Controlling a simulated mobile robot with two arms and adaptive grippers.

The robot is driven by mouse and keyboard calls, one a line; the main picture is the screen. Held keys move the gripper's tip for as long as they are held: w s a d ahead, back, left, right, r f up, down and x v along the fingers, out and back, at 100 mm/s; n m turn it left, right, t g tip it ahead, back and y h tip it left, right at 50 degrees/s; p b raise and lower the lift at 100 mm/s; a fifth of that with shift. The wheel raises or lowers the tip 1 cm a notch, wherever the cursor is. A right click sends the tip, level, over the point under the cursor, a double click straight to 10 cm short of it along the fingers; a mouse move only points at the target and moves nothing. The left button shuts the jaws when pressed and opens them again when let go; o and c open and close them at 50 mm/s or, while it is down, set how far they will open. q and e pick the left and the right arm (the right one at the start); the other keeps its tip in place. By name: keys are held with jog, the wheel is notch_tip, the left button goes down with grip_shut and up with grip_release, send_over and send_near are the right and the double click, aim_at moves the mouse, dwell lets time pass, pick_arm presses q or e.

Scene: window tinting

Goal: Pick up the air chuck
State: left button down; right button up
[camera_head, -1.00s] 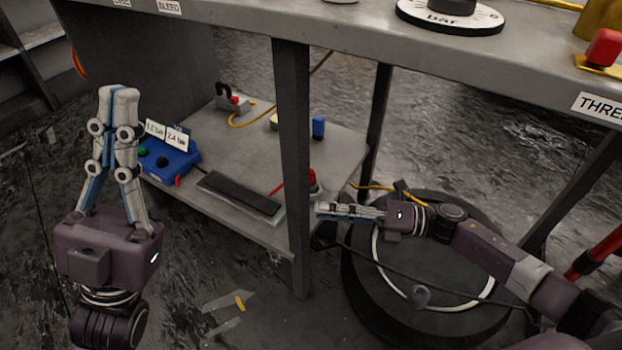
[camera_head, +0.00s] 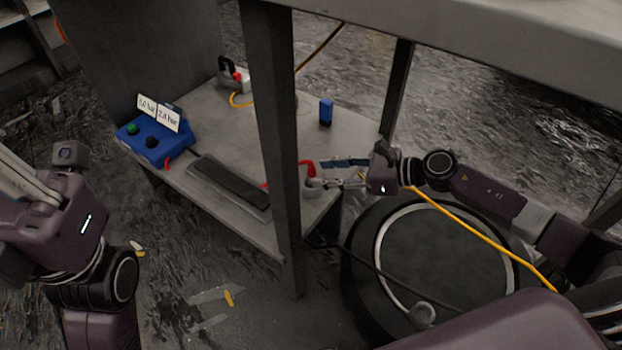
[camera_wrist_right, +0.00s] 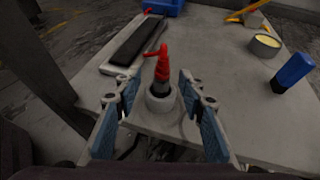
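A red-topped fitting with a side lever and dark lower body (camera_wrist_right: 161,66), apparently the air chuck, stands upright in a grey round holder (camera_wrist_right: 161,103) on the lower shelf. In the head view, the red top (camera_head: 307,168) shows just right of the table leg, partly hidden. My right gripper (camera_head: 324,174) is open and reaches in from the right, low over the shelf. In the right wrist view its fingers lie either side of the holder, with visible gaps. I see no grasp. My left gripper (camera_head: 25,180) is at the left edge, its fingertips cut off.
The table leg (camera_head: 273,150) stands close left of my right gripper.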

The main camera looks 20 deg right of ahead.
aim_at(311, 171)
jog(key=b+x, duration=0.1)
jog(key=x, duration=0.3)
jog(key=shift+w+a+b, duration=0.2)
jog(key=shift+w+b, duration=0.15)
grip_shut()
